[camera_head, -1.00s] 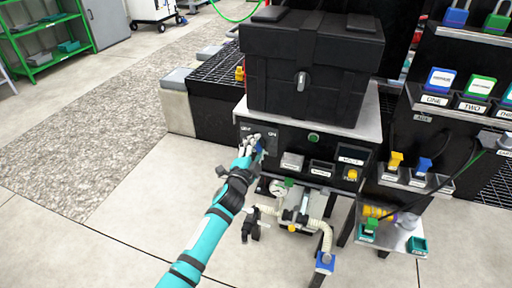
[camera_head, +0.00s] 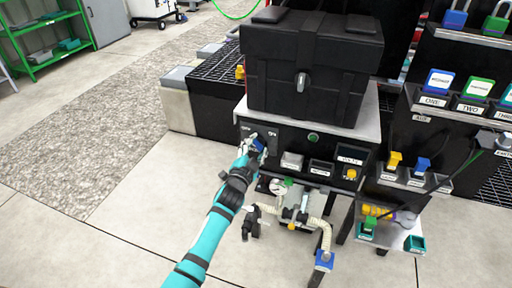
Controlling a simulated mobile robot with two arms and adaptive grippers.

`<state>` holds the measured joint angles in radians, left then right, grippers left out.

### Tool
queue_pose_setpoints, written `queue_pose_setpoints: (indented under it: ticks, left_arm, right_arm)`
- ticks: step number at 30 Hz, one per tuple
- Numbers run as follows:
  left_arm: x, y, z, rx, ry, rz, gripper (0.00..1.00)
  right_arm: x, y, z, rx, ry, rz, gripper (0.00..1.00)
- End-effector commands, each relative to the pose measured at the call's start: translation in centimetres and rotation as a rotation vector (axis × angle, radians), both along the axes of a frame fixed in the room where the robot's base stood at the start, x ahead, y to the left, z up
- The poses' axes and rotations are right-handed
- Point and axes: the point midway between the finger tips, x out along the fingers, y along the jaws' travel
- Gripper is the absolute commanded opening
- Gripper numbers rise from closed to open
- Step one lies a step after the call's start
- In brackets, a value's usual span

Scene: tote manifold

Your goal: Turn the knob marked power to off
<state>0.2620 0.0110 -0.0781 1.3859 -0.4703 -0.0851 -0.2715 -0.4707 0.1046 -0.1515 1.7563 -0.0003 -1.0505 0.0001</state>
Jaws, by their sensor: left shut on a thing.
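A blue knob (camera_head: 259,145) sits on the left part of the dark control panel (camera_head: 285,139), below small white markings that are too small to read surely. My left gripper (camera_head: 251,143) reaches the panel from the lower left and is shut on the blue knob. Its fingers cover part of the knob, so the knob's exact setting is hidden. My right gripper is not in the view.
A black case (camera_head: 312,70) stands on top of the panel's cabinet. A green button (camera_head: 313,136) and a yellow button (camera_head: 350,174) are on the panel. Padlocks and labelled holders (camera_head: 436,101) fill the right side. Hoses and a gauge hang below the panel.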

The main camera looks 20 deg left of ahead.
Motion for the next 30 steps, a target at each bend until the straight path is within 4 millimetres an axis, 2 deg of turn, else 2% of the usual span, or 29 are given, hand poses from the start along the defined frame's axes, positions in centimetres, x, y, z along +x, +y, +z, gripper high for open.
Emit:
queue_pose_setpoints:
  ticks: [4, 5, 9, 20, 23, 30]
  left_arm:
    - [0.0, 0.0, -0.2, -0.005, 0.004, 0.001, 0.12]
    - [0.0, 0.0, -0.2, -0.005, 0.004, 0.001, 0.47]
    - [0.0, 0.0, -0.2, -0.003, 0.004, 0.001, 0.66]
    - [-0.5, 0.0, -0.1, -0.001, 0.002, 0.001, 0.67]
    - [-1.9, 0.1, -0.2, -0.001, 0.003, 0.0, 0.67]
    - [-7.0, 0.3, -0.2, -0.002, 0.004, 0.001, 0.67]
  right_arm:
    - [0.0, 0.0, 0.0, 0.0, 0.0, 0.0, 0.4]
    - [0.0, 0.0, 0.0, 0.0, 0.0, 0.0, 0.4]
    - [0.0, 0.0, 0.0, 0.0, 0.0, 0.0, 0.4]
    - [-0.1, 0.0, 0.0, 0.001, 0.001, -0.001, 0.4]
    - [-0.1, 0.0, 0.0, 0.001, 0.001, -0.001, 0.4]
    - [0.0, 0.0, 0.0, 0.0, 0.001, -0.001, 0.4]
